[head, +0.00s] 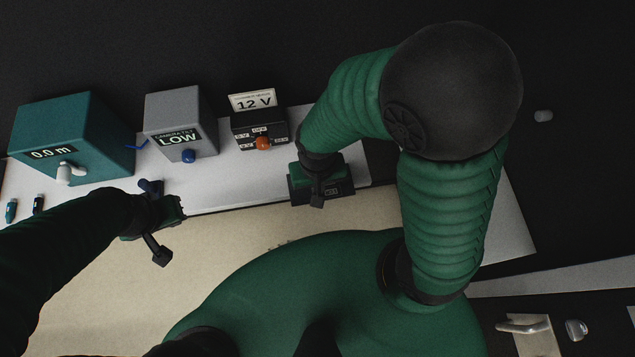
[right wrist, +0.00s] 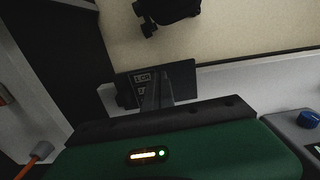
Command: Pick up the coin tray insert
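I cannot make out a coin tray insert in either view. My right gripper (head: 317,188) is over a small dark box with white lettering (head: 343,188) at the bench's front edge. In the right wrist view its dark fingers (right wrist: 158,90) look close together in front of the lettered box (right wrist: 183,75). I cannot tell whether they touch it, and nothing is seen between them. My left gripper (head: 157,221) is at the left, with its fingers spread and empty, near the white bench edge.
On the white bench (head: 215,190) stand a teal box reading 0.0 m (head: 95,130), a grey box reading LOW (head: 180,105) and a black 12 V box (head: 272,125). Two small teal-and-dark items (head: 11,211) lie at far left. A beige surface (head: 110,290) lies in front, partly hidden by my body.

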